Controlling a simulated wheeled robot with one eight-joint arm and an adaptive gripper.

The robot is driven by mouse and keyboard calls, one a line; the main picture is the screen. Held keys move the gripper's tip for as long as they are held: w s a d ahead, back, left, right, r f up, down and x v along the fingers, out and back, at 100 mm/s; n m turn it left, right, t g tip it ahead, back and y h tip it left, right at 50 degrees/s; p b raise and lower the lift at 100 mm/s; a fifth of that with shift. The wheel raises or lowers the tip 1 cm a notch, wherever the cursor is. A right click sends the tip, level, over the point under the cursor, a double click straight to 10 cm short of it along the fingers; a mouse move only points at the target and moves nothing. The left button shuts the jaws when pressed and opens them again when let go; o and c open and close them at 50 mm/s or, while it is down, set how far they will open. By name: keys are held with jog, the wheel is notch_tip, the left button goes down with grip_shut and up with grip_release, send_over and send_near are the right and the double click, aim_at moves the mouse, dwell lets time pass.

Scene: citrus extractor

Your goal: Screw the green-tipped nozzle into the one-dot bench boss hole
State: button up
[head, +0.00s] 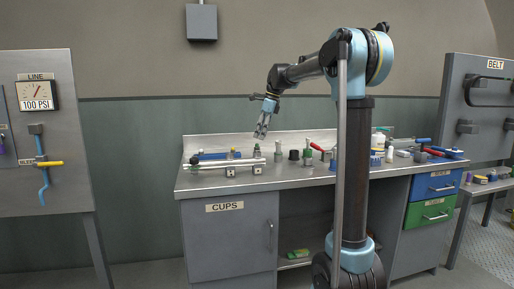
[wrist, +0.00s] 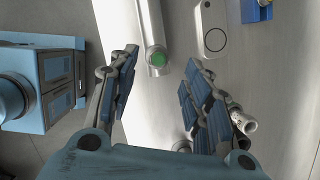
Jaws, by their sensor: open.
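My gripper (head: 262,130) hangs above the left part of the bench, pointing down. In the wrist view its two fingers (wrist: 158,90) are spread apart with nothing held between them. A silver cylinder with a green round end (wrist: 157,60) shows beyond and between the fingertips. I cannot tell which piece is the green-tipped nozzle, nor make out the one-dot boss hole.
A silver bar (head: 215,166) lies along the bench's front left, with dotted blocks (head: 230,172) near it. A pale plate with a round mark (wrist: 214,40) lies ahead in the wrist view. A dark cup (head: 294,155), red-handled tools and bottles (head: 389,155) stand farther right.

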aim_at(257, 145)
jog(key=shift+x, duration=3.2)
jog(key=c, duration=1.1)
jog(key=shift+o, duration=0.2)
jog(key=shift+m+t, duration=0.3)
jog(key=shift+m, duration=0.6)
jog(key=shift+w+m+t, duration=0.1)
jog(key=shift+m+t, duration=0.2)
jog(key=shift+m, duration=0.5)
jog(key=shift+m+h, duration=0.3)
jog(key=shift+m, duration=0.6)
